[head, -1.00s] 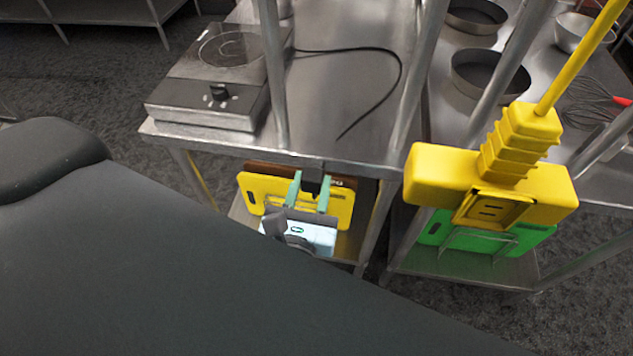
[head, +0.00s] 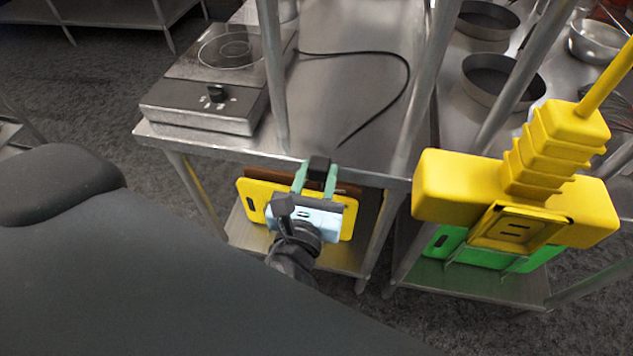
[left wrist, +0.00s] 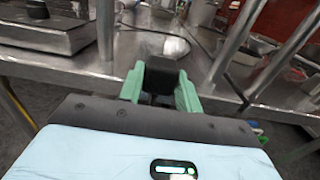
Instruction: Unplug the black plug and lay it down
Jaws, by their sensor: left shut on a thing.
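The black plug (head: 319,167) is between the green fingertips of my left gripper (head: 317,177), at the front edge of the steel table. In the left wrist view, the dark plug (left wrist: 160,74) also sits between the fingers (left wrist: 160,88), which are shut on it. A black cord (head: 408,75) runs from the hot plate (head: 212,80) in a loop across the table and ends near the plug. A yellow outlet box (head: 450,185) hangs on a yellow cable at the right, and the socket on its front face is empty. My right gripper is not in view.
Steel posts (head: 272,75) rise from the table (head: 335,110). Yellow and brown boards (head: 255,200) stand on the shelf below, behind my gripper. Pans (head: 500,80) stand on the table at the right, above green boards (head: 440,240). The middle of the near tabletop is clear.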

